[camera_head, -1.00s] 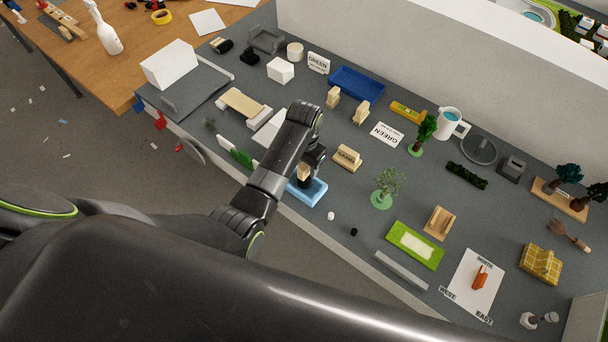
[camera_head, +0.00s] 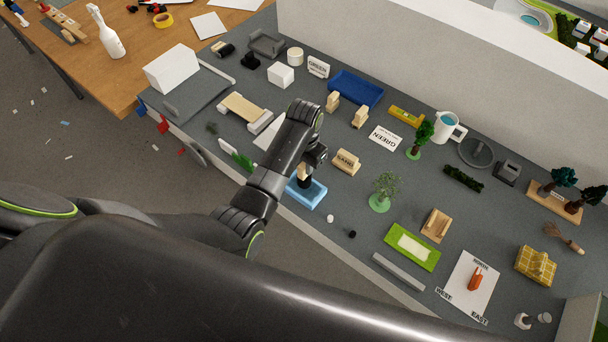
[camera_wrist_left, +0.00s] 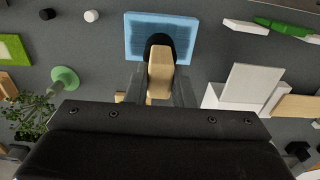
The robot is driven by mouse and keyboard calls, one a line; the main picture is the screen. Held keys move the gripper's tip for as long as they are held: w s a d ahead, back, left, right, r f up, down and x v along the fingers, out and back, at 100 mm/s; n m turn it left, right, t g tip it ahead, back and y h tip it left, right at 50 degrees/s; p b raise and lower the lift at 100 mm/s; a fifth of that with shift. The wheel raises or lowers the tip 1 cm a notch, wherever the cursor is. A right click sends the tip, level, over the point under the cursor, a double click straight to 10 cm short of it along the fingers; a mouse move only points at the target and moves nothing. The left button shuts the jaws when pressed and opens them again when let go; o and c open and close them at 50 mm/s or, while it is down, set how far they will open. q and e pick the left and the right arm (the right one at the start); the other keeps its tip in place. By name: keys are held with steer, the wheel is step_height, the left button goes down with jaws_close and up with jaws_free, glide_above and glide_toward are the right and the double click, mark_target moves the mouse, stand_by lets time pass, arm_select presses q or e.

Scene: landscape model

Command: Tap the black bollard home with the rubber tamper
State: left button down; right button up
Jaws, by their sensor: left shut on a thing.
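My left gripper (camera_head: 309,165) is shut on the rubber tamper, which has a pale wooden handle (camera_wrist_left: 160,78) and a black head (camera_wrist_left: 158,42). In the head view the tamper (camera_head: 303,173) is at the light blue tray (camera_head: 315,194), partly hidden by my arm. In the left wrist view the head overlaps the tray (camera_wrist_left: 134,40); I cannot tell whether it touches it. The small black bollard (camera_head: 352,234) is on the grey bench, right of the tray, near a small white piece (camera_head: 330,218). The bollard also shows in the left wrist view (camera_wrist_left: 47,14). My right gripper is out of view.
A model tree (camera_head: 380,190), a wooden SAND block (camera_head: 346,161) and a green-framed pad (camera_head: 412,246) stand around the bollard. A grey bar (camera_head: 399,271) lies near the bench's front edge. Bare bench surrounds the bollard. A white wall rises behind the bench.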

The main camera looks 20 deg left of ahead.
arm_select(q)
steer(key=shift+r, duration=1.75)
